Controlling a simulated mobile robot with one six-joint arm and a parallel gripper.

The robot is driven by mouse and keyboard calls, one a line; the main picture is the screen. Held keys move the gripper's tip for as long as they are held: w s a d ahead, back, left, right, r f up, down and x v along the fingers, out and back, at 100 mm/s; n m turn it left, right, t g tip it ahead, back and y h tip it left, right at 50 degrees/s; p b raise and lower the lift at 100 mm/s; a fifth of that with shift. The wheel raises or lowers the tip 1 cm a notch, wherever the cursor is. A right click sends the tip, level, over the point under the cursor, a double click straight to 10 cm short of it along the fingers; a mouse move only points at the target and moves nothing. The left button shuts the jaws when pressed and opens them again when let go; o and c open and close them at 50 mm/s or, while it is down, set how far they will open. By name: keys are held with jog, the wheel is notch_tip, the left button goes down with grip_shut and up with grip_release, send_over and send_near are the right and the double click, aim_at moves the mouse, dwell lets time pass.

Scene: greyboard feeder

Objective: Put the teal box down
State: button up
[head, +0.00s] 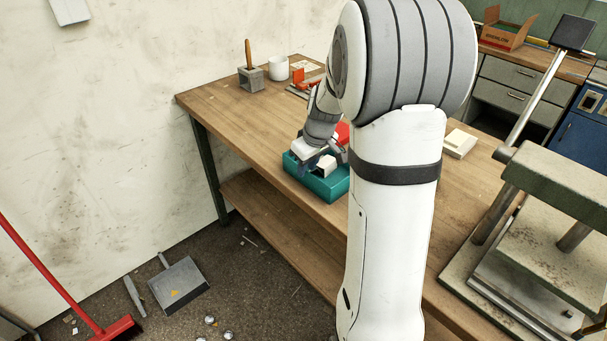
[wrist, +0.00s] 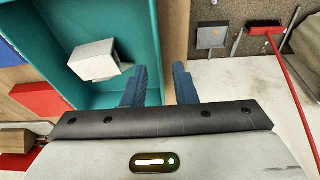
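The teal box (head: 318,187) is an open tray at the front edge of the wooden workbench (head: 228,112). It looks level and rests on or just above the top; I cannot tell which. It also fills the upper left of the wrist view (wrist: 116,21), with a white block (wrist: 93,60) inside. My gripper (wrist: 160,84) is at the box's near wall, one finger inside and one outside. The fingers stand apart, with a gap showing beside the wall. In the head view my arm hides part of the box.
A grey block with a wooden-handled tool (head: 251,79) and a white cup (head: 278,69) stand at the back left of the bench. A pale block (head: 459,142) lies to the right. A dustpan (head: 179,284) and red broom (head: 112,330) are on the floor. A press-like machine (head: 560,200) stands at right.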

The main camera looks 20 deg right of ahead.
jog(key=v, duration=0.7)
jog(key=shift+s+d+r, duration=0.1)
jog(key=shift+r, duration=0.1)
jog(key=s+a+r+m, duration=0.1)
jog(key=s+a+r, duration=0.1)
jog(key=s+a, duration=0.6)
jog(key=s, duration=0.3)
jog(key=shift+m, duration=0.4)
jog(key=shift+o, duration=0.2)
jog(key=s+a+f+m+h, duration=0.1)
jog(key=s+a+f+m, duration=0.1)
jog(key=s, duration=0.7)
jog(key=shift+s+a, duration=0.2)
jog(key=shift+a, duration=0.6)
jog(key=shift+o, duration=0.2)
jog(key=shift+s+a, duration=0.2)
jog(key=shift+s, duration=0.1)
jog(key=shift+s+f, duration=0.1)
jog(key=shift+s, duration=0.05)
